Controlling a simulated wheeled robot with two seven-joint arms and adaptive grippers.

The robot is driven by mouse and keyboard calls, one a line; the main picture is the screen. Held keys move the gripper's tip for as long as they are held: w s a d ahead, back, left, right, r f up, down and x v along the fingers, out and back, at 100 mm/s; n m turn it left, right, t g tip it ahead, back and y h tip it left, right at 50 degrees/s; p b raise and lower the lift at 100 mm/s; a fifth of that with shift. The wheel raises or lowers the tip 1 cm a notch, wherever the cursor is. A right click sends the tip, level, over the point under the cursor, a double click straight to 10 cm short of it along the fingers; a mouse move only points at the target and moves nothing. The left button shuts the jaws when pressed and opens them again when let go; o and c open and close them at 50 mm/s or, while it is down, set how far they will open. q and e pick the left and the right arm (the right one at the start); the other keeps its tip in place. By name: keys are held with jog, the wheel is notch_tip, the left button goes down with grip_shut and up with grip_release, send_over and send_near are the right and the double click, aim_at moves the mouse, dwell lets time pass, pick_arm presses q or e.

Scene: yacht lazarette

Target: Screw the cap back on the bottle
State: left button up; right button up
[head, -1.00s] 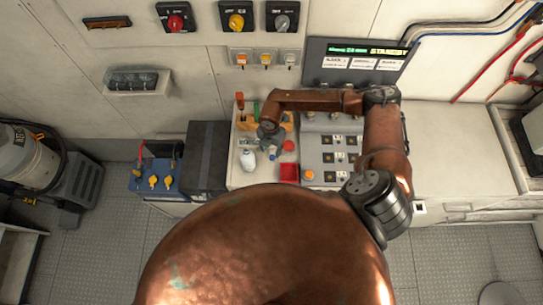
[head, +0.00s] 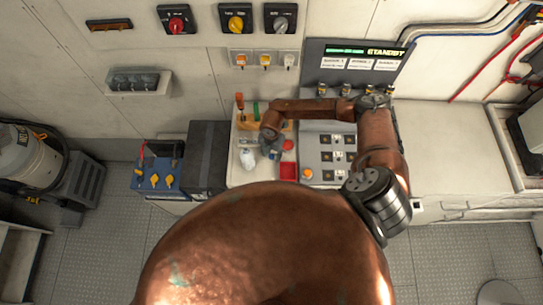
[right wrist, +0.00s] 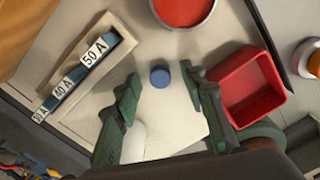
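The blue cap (right wrist: 160,77) lies on the light counter in the right wrist view, between and slightly beyond my right fingertips. My right gripper (right wrist: 163,88) is open, with one finger on each side of the cap and apart from it. A white shape (right wrist: 137,146), apparently the bottle, is partly hidden behind the left finger. In the head view the white bottle (head: 248,160) stands on the counter, just left of my right gripper (head: 273,152). The cap is hard to make out there. My left gripper is not in view.
A red square tray (right wrist: 250,88) stands right of the fingers, close to one. A round red container (right wrist: 183,10) is beyond the cap. A holder labelled in amperes (right wrist: 90,60) lies left. A panel with switches (head: 326,158) is right of the work spot.

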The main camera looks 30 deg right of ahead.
aim_at(272, 156)
jog(key=c, duration=0.8)
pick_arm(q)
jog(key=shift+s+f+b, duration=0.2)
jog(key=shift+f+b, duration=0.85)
pick_arm(e)
jog(key=shift+o, duration=0.2)
notch_tip(272, 156, up, 10)
